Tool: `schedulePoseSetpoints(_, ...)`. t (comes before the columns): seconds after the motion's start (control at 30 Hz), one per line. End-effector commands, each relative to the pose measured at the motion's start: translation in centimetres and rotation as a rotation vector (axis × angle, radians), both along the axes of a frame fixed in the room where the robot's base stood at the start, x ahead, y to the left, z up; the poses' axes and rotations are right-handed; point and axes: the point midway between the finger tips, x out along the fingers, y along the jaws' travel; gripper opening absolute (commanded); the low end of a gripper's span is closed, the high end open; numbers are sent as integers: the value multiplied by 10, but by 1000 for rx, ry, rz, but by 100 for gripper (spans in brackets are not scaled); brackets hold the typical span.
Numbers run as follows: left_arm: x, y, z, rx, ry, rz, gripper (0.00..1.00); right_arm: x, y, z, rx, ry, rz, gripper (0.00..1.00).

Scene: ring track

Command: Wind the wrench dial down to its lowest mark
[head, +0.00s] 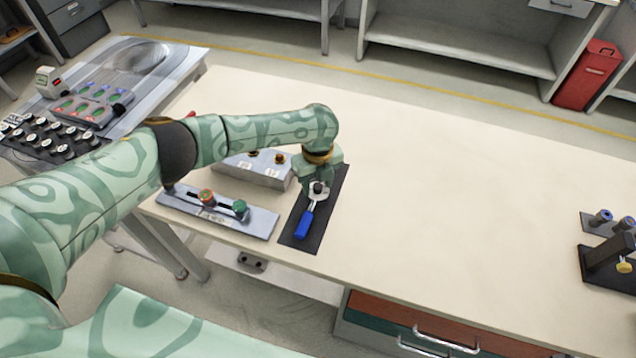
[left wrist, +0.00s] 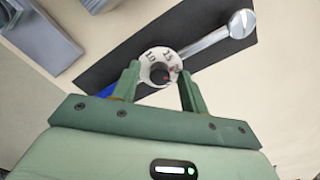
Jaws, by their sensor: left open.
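The torque wrench lies on a black mat (head: 331,205). Its blue handle (head: 305,224) points to the front of the table. The wrench dial (head: 318,197) is white with a dark knob. In the left wrist view the dial (left wrist: 147,56) shows the numbers 10 and 15, with a red mark at the knob's right side. The wrench's silver shaft (left wrist: 206,42) runs to the upper right. My left gripper (left wrist: 158,75) is open, one finger on each side of the knob; I cannot tell whether they touch it. My right gripper is not in view.
A grey plate with a red knob and a green knob (head: 240,208) lies left of the mat, with a grey box (head: 245,171) behind it. A black stand (head: 605,258) is at the far right. The middle of the table is clear.

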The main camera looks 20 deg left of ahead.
Motion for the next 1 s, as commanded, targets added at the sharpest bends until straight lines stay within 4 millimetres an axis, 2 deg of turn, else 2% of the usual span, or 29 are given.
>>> schedulePoseSetpoints(0.2, 0, 0, 0, 0, 0, -1, 44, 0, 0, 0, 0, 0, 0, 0)
schedulePoseSetpoints(0.23, 0, 0, 0, 0, 0, -1, 41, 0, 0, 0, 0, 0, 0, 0)
schedulePoseSetpoints(0.37, 0, 0, 0, 0, 0, -1, 5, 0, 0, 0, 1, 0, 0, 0)
schedulePoseSetpoints(0.4, 0, 0, 0, 0, 0, -1, 0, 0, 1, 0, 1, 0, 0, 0)
schedulePoseSetpoints(0.73, 0, 0, 1, -1, 1, 30, 0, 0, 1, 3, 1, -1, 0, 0)
schedulePoseSetpoints(1.0, -1, -1, 3, 0, 1, 183, 0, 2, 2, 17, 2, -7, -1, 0)
